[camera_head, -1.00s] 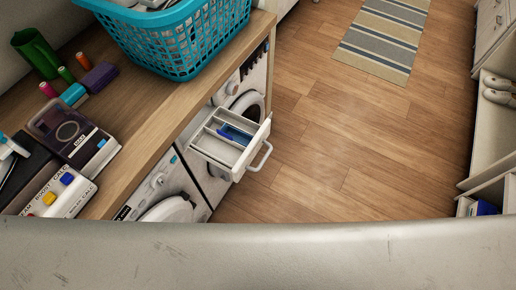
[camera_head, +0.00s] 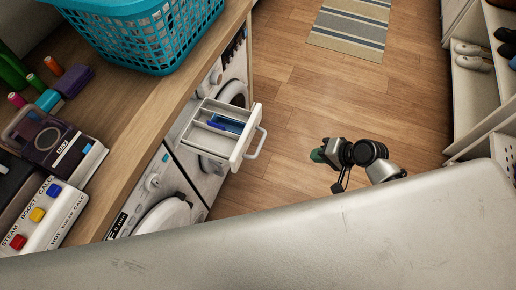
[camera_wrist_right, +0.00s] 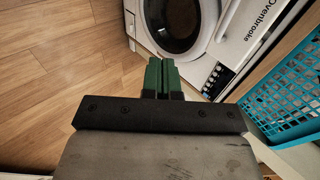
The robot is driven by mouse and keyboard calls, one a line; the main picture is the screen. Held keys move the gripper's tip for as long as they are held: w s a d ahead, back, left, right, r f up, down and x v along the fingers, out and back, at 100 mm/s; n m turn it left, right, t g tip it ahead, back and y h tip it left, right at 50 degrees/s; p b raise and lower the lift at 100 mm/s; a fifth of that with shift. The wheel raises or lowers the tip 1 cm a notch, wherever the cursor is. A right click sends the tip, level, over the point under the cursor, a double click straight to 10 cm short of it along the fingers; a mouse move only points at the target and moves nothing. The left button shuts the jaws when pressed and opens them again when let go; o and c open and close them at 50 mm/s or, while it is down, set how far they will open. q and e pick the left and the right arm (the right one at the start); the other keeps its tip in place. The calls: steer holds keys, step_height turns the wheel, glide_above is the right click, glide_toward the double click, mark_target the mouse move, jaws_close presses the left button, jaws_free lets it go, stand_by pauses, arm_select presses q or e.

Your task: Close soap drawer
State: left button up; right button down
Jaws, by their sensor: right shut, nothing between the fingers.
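The soap drawer (camera_head: 205,139) is a white box with compartments and a front handle (camera_head: 257,145), pulled out from a white washing machine under the counter. A blue item (camera_head: 226,124) lies in one compartment. My right gripper (camera_head: 317,155) is to the right of the drawer handle, apart from it, over the floor. In the right wrist view its green fingers (camera_wrist_right: 160,75) are together and empty, with a washing machine door (camera_wrist_right: 178,25) beyond them. The drawer cannot be made out in the right wrist view. My left gripper does not show.
A wooden counter (camera_head: 150,100) holds a teal laundry basket (camera_head: 150,35) and a steam iron station (camera_head: 40,215). The basket also shows in the right wrist view (camera_wrist_right: 285,100). A striped rug (camera_head: 350,25) lies on the floor. Shoe shelves (camera_head: 470,95) stand at right. The floor between is clear.

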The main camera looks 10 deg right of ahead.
steer(key=a+r+y, duration=0.2)
steer(key=a+r, duration=0.2)
steer(key=r, duration=0.2)
arm_select(q)
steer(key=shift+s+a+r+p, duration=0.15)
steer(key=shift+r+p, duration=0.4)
steer(key=shift+p, duration=0.1)
arm_select(e)
steer(key=r+x, duration=0.1)
steer(key=x, duration=1.2)
steer(key=shift+w+a+n, duration=0.3)
steer(key=shift+w+a, duration=0.05)
steer(key=shift+w, duration=0.1)
